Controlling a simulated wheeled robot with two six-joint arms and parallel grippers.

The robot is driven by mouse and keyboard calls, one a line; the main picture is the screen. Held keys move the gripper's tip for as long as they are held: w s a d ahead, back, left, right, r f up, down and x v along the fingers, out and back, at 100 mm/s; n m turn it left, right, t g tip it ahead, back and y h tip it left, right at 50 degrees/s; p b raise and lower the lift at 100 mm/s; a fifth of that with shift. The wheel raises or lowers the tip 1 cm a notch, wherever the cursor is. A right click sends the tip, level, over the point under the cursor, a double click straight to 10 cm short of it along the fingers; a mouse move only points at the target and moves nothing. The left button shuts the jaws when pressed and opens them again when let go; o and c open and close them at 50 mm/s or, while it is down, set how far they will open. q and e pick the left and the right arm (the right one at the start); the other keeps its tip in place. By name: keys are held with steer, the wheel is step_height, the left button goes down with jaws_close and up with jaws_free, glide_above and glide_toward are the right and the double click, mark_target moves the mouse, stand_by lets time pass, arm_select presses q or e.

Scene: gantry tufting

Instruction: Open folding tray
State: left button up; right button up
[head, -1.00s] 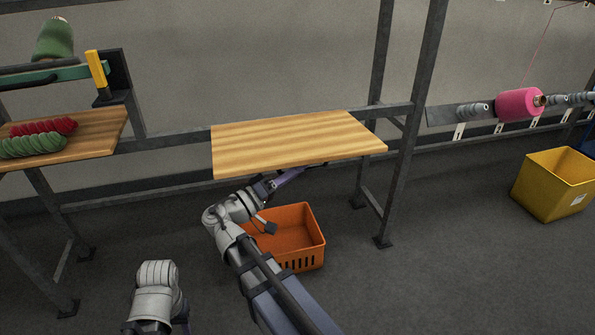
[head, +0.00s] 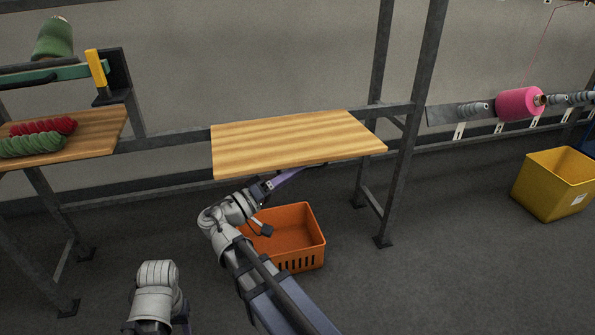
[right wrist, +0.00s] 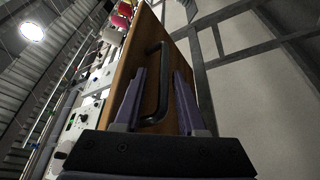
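The folding tray (head: 295,142) is a pale striped wooden board on the grey metal frame, standing out roughly level. In the right wrist view the board (right wrist: 180,60) shows edge-on with a black bar handle (right wrist: 163,60). My right gripper (right wrist: 160,105) has its two purple fingers apart, with the handle between them and no clear grip on it. In the head view my right gripper (head: 285,180) is just under the tray's front edge, its tips partly hidden by the board. Of my left arm only a link shows at the bottom; its gripper is out of view.
An orange basket (head: 312,262) stands on the floor below the tray. A wooden shelf (head: 100,140) with red and green yarn is at left. A frame post (head: 412,120) stands right of the tray. A yellow bin (head: 550,190) is at far right.

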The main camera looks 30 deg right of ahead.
steer(key=b+v, duration=0.1)
steer(key=v, duration=0.5)
steer(key=shift+a, duration=0.45)
steer(key=shift+a+f, duration=0.1)
